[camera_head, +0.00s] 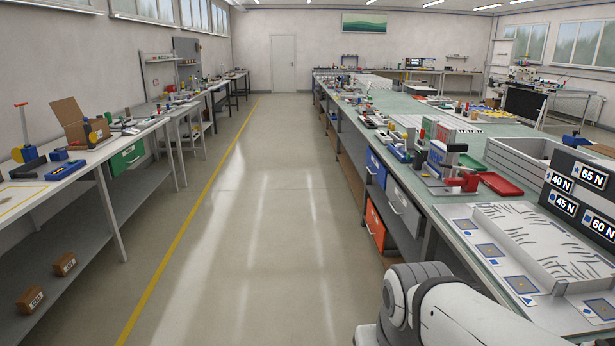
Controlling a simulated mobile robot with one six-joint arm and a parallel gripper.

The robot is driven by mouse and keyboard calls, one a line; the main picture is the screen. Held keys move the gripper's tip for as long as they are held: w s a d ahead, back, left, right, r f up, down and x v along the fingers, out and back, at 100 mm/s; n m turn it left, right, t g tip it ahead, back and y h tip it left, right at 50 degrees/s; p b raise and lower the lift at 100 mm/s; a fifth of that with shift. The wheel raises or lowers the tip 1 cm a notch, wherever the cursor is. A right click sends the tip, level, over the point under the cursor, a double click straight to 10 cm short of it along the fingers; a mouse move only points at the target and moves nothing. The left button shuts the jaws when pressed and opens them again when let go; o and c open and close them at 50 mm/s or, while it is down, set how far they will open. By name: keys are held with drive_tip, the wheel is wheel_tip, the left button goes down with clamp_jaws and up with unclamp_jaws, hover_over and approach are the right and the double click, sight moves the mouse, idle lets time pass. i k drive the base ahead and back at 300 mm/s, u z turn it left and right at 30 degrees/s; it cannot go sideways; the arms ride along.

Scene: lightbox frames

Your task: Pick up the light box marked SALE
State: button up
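Two small brown boxes stand on the grey lower shelf at the left. The nearer box (31,299) and the farther box (65,264) each carry a dark marking on the front. The markings are too small to read surely, so I cannot tell which, if either, says SALE. A white arm link of mine shows at the bottom right. My gripper is out of view.
The lower shelf (110,232) lies under a long left bench holding an open carton (72,120) and tools. A cluttered green-topped bench (455,205) with a dark panel of force labels (580,190) stands right. The aisle floor between is clear.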

sight(446, 133)
drive_tip(key=z, duration=0.05)
drive_tip(key=i, duration=3.85)
drive_tip(key=z, duration=1.5)
